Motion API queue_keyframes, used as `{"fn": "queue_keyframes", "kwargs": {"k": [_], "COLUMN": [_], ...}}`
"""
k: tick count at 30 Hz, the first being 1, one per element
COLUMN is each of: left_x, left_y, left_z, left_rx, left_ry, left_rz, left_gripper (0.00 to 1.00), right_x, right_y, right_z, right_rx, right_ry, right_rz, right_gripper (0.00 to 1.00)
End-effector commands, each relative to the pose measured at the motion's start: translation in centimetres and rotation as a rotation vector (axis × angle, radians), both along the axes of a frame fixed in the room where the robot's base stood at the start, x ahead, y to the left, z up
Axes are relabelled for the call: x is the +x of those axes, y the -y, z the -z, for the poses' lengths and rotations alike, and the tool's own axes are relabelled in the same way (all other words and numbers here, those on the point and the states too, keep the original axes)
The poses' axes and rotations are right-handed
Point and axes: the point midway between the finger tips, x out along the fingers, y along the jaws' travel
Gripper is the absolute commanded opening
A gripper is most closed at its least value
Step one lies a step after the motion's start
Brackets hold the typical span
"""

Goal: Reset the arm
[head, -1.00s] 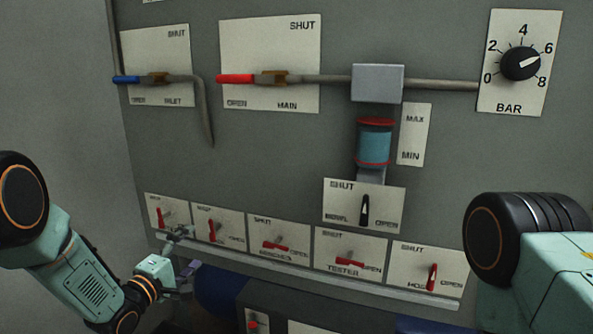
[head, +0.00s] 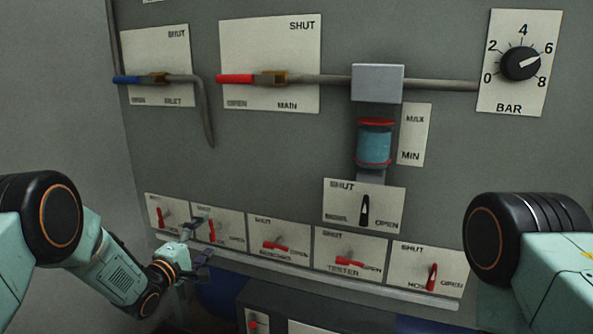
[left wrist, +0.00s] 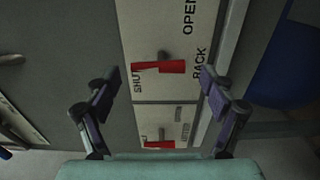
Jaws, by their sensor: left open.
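My left gripper (head: 198,242) is at the lower left of the panel, in front of the lower edge of the row of small lever plates. Its fingers are apart and hold nothing. In the left wrist view the open fingers (left wrist: 157,98) frame the panel, with one red lever (left wrist: 160,67) ahead between them and another red lever (left wrist: 158,145) nearer the bottom. In the head view the red lever (head: 212,230) of the second plate is just beyond the gripper. My right arm shows at the right edge, but its gripper is out of view.
The grey panel carries a blue inlet lever (head: 127,79), a red main lever (head: 236,78), a black pressure knob (head: 520,63) and a black lever (head: 364,210) under a blue cylinder (head: 375,143). A ledge (head: 330,282) runs below the small plates. Open space lies left of the panel.

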Motion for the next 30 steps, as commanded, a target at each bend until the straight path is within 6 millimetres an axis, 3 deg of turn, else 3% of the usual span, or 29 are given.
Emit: {"fn": "queue_keyframes", "kwargs": {"k": [8,30], "left_x": [3.0,2.8], "left_y": [1.2,1.3], "left_z": [0.0,-0.1], "left_rx": [0.0,0.555], "left_ry": [0.002,0.202], "left_rz": [0.001,0.0], "left_gripper": [0.83,0.83], "right_x": [0.0,0.0], "right_y": [0.0,0.0], "right_z": [0.0,0.2], "right_rx": [0.0,0.0], "right_ry": [0.0,0.0], "right_rz": [0.0,0.0], "right_gripper": [0.4,0.4]}}
